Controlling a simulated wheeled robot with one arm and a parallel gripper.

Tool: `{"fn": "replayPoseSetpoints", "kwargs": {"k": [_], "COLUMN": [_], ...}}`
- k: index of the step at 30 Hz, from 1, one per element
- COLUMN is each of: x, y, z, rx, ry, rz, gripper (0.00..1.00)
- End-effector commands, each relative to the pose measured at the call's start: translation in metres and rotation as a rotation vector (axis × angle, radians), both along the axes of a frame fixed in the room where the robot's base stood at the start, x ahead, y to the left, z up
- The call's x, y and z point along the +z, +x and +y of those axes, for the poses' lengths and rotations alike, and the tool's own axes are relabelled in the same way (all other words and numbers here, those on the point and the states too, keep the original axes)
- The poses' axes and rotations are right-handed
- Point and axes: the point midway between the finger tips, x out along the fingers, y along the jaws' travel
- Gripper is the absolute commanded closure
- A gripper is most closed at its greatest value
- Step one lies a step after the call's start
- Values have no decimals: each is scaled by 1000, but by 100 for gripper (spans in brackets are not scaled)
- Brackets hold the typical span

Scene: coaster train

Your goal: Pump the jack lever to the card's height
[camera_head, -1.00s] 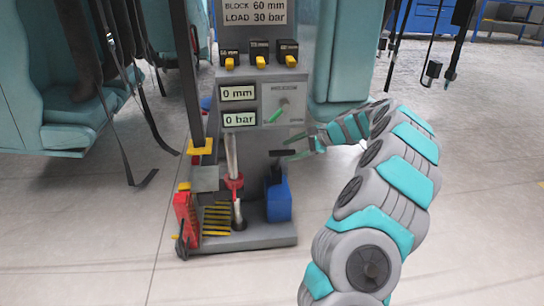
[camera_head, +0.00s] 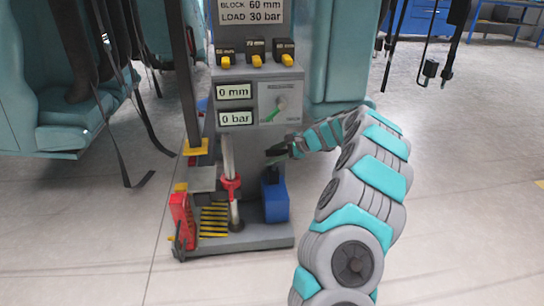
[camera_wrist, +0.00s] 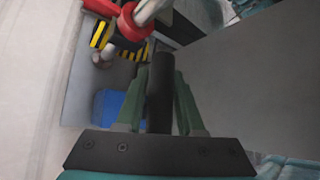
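The card (camera_head: 251,11) at the top of the grey stand reads BLOCK 60 mm, LOAD 30 bar. Two displays below read 0 mm (camera_head: 235,92) and 0 bar (camera_head: 236,118). The jack lever's dark grip (camera_head: 276,153) sticks up above the blue pump body (camera_head: 275,201). My gripper (camera_head: 287,150) is at this grip. In the wrist view, the black grip (camera_wrist: 160,90) stands between my gripper's two green fingers (camera_wrist: 160,75). The fingers lie close on both sides; whether they press on it cannot be told. The blue body (camera_wrist: 108,106) shows behind the left finger.
A ram with a red collar (camera_head: 230,185) stands left of the pump. A red block (camera_head: 182,218) and a striped plate (camera_head: 213,217) are at the base.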

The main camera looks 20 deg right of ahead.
Motion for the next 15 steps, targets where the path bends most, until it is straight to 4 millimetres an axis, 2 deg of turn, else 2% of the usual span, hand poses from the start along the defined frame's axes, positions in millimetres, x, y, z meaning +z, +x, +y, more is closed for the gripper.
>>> {"fn": "replayPoseSetpoints", "kwargs": {"k": [1, 9, 15], "x": [0, 0, 0], "y": [0, 0, 0], "z": [0, 0, 0], "rx": [0, 0, 1], "ry": [0, 0, 0], "rz": [0, 0, 1], "gripper": [70, 100, 100]}}
